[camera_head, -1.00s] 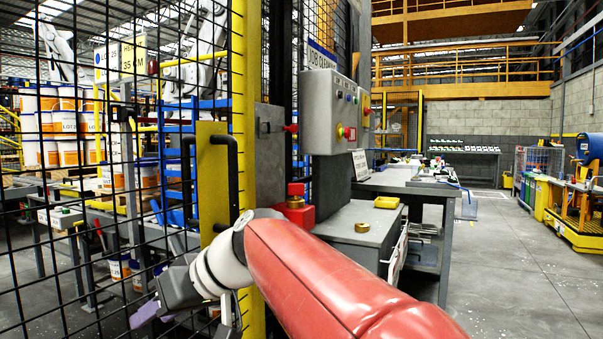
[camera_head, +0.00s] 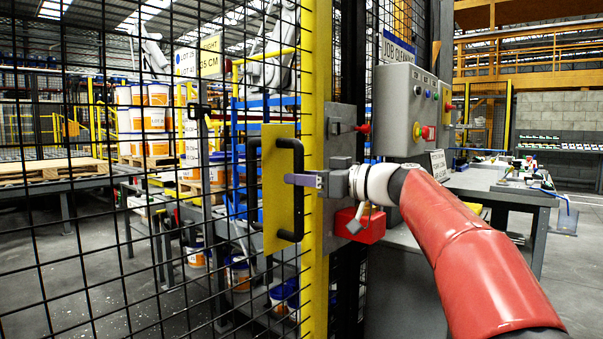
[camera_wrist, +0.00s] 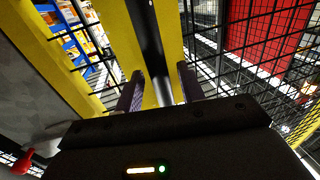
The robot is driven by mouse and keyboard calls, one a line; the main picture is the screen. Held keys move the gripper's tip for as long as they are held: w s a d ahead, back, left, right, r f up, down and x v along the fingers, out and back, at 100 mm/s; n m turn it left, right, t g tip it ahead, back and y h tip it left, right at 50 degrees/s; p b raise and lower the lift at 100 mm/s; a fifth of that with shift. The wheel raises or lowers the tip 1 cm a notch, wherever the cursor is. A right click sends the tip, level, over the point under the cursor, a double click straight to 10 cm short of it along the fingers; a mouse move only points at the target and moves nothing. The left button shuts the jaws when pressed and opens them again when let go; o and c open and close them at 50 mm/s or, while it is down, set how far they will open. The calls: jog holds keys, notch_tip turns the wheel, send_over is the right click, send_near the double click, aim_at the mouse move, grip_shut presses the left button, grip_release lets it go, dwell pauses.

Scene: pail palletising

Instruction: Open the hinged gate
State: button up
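The hinged gate is a black mesh panel (camera_head: 75,225) with a yellow plate (camera_head: 273,215) near its edge. A black D-shaped handle (camera_head: 299,215) is on the plate. My gripper (camera_head: 288,180) reaches in from the right at mid-height of the handle, its purple fingers across the upright bar. In the wrist view my gripper (camera_wrist: 160,88) has its fingers apart, with the dark handle bar (camera_wrist: 152,50) between them and gaps showing on both sides. The gate looks closed against the yellow post (camera_head: 316,80).
A latch box with a red knob (camera_head: 363,128) and a red block (camera_head: 362,226) are on the post side, close to my wrist. A grey control box (camera_head: 405,105) is above my forearm. Behind the mesh stand pails (camera_head: 150,120) and a conveyor (camera_head: 60,183).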

jog(key=shift+w+a, duration=0.3)
jog(key=shift+a, duration=0.25)
grip_shut()
jog(key=shift+d, duration=0.1)
